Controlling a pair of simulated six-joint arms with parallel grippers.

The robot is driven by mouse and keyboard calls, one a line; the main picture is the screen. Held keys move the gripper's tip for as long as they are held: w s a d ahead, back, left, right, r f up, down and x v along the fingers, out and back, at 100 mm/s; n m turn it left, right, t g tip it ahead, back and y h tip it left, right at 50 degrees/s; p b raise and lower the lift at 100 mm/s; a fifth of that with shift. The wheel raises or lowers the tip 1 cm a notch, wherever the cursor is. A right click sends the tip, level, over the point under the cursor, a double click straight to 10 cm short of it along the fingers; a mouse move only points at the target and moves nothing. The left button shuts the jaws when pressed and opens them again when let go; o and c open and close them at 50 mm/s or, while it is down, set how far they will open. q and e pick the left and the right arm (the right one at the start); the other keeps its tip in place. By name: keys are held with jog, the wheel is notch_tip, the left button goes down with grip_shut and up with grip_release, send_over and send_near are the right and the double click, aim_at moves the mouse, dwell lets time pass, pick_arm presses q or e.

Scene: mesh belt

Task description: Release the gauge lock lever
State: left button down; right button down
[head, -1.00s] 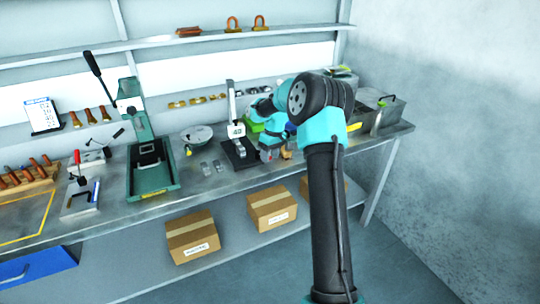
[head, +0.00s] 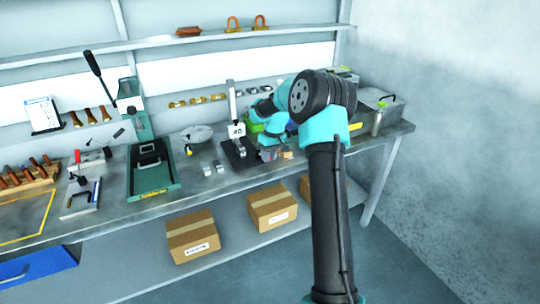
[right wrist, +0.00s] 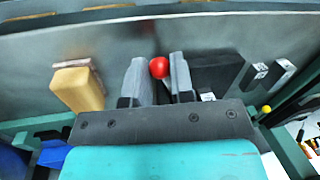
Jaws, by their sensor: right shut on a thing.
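The gauge (head: 233,110) stands on the bench as a pale upright post with a white display and a dark base (head: 240,157). My right gripper (head: 264,154) is low beside it, on its right, and partly hidden by my own arm in the head view. In the right wrist view, the right gripper's two grey fingers (right wrist: 160,82) are closed around a lever whose red ball knob (right wrist: 159,67) shows between their tips. My left gripper is not in view.
A tan block (right wrist: 77,90) lies left of the fingers in the right wrist view. Small metal blocks (head: 211,168) and a round dial plate (head: 196,134) lie left of the gauge. A green press (head: 152,172) stands farther left. A metal box (head: 385,105) is at the right end.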

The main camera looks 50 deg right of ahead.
jog(key=shift+a+m, duration=0.4)
jog(key=shift+m, duration=0.4)
jog(key=c, duration=1)
grip_release()
jog(key=d+r, duration=0.1)
jog(key=r, duration=0.4)
jog(key=d+r, duration=0.1)
jog(key=r, duration=0.5)
jog(key=s+d+r, duration=0.1)
jog(key=r, duration=0.5)
